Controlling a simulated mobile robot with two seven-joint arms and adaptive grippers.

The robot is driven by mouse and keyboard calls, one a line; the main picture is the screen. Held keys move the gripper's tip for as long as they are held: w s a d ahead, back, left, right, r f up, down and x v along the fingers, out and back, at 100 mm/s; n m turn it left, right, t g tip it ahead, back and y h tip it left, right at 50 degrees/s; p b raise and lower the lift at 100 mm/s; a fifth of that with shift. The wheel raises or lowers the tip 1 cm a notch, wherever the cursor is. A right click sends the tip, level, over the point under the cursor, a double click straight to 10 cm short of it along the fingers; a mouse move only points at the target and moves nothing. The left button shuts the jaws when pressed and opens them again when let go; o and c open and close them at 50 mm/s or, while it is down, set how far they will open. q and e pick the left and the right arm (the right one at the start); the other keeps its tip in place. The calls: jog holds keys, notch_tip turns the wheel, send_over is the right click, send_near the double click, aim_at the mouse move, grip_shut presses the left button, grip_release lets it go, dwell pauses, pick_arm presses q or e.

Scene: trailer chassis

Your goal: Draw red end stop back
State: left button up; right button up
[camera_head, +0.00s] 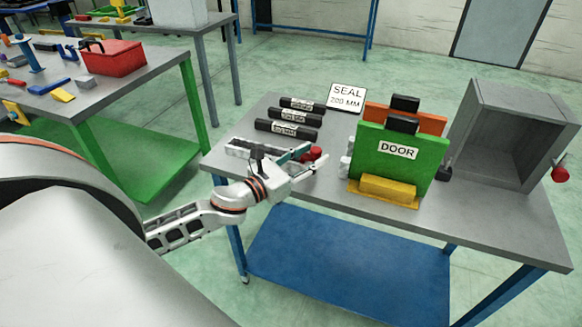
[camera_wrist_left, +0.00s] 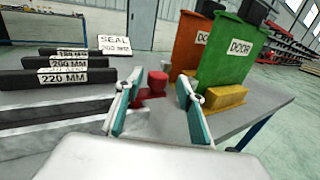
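The red end stop (camera_head: 312,153) is a small red block with a round knob, near the front left of the grey table. In the left wrist view the red end stop (camera_wrist_left: 153,86) appears between and beyond the two teal-padded fingers. My left gripper (camera_head: 309,161) is low over the table beside the stop. Its fingers are spread apart in the wrist view (camera_wrist_left: 159,79), with a gap to the red knob on the right side; contact on the left cannot be told. A grey metal rail (camera_head: 240,148) lies left of the gripper. My right gripper is not visible.
Several black seal bars (camera_head: 287,131) with labels lie behind the rail, near a SEAL sign (camera_head: 347,97). A green DOOR panel (camera_head: 398,165) in a yellow base (camera_head: 383,192) stands to the right, with an orange panel (camera_head: 425,119) behind. A grey open box (camera_head: 515,135) is further right.

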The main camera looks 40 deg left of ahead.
pick_arm(q)
jog(key=v, duration=0.9)
jog(key=shift+s, duration=0.35)
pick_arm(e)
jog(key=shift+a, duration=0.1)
